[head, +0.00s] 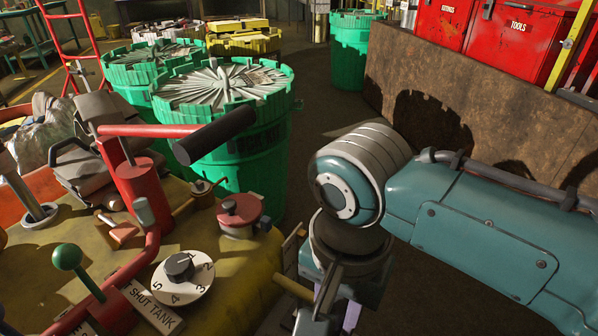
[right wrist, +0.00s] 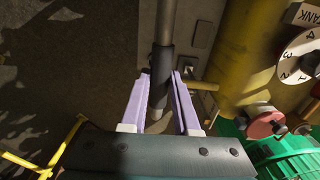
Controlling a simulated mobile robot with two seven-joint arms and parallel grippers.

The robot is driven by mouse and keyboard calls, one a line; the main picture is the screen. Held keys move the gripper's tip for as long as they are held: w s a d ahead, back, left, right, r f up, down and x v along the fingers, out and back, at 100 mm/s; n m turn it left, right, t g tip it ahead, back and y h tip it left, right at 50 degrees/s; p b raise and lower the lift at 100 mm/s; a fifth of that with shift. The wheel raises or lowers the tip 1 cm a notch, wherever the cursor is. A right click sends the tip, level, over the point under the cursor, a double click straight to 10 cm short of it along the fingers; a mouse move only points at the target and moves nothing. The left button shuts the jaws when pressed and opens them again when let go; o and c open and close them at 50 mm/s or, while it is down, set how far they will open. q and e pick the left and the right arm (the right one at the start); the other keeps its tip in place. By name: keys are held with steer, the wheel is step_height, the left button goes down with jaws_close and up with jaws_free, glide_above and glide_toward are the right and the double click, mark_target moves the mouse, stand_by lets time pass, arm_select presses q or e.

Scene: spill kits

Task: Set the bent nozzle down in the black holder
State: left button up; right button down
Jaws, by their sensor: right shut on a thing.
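My right gripper (right wrist: 163,80) is shut on the bent nozzle. In the right wrist view its lilac fingers stand on both sides of the nozzle's black grip (right wrist: 160,90), and a grey tube (right wrist: 163,28) runs from the grip toward the top edge. The bend itself is not clear. In the head view the right gripper (head: 335,310) is low, just right of the yellow tank, mostly hidden by my own wrist. I cannot make out the black holder for certain in either view. My left gripper is not in view.
The yellow tank (head: 235,262) with a numbered dial (head: 183,277), red valve cap (head: 239,213) and red lever arm (head: 140,130) fills the lower left. Green drums (head: 235,165) stand behind it. Red tool boxes (head: 515,40) sit at the back right. Dark floor lies between.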

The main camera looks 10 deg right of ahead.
steer(key=f, duration=0.1)
steer(key=s+f, duration=0.1)
steer(key=f, duration=0.1)
steer(key=shift+s+a+f+b, duration=0.15)
steer(key=shift+s+a+b, duration=0.05)
steer(key=shift+s+b, duration=0.15)
